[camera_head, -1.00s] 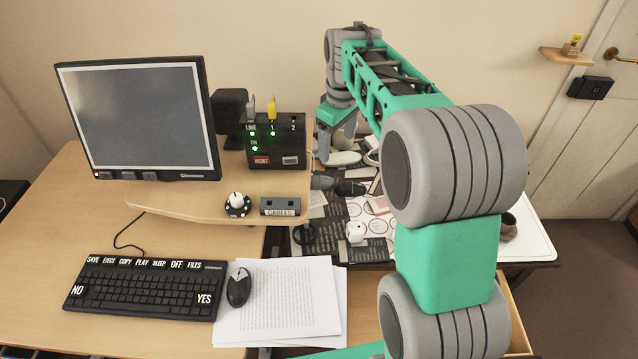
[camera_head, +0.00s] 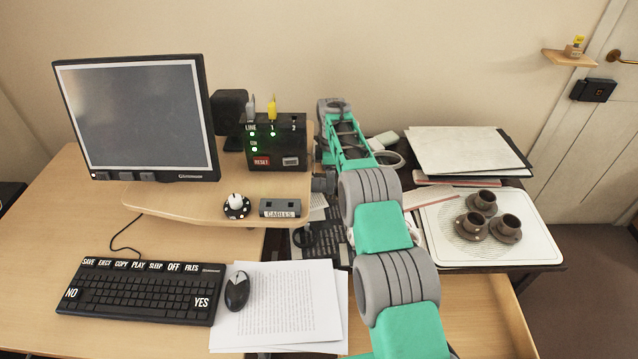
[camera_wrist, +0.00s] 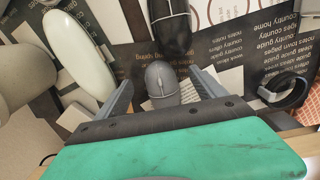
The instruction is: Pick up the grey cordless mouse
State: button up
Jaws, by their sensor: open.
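The grey mouse (camera_wrist: 161,84) shows in the wrist view, with a thin dark line along its top. It lies between the two fingers of my gripper (camera_wrist: 162,88), which is open with a gap on each side. Its near end is hidden behind the gripper's dark front edge. A black mouse (camera_wrist: 171,24) lies just beyond it, and a larger pale mouse-shaped thing (camera_wrist: 78,58) lies to the left. In the head view my arm hides most of this spot and I cannot make out the fingers.
A dark ring (camera_wrist: 286,90) lies to the right in the wrist view. In the head view, a black-and-grey mouse (camera_head: 237,290) lies on papers (camera_head: 285,312) beside the keyboard (camera_head: 140,291).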

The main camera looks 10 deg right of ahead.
jog(key=shift+f, duration=0.75)
jog(key=c, duration=1.5)
jog(key=shift+r, duration=0.15)
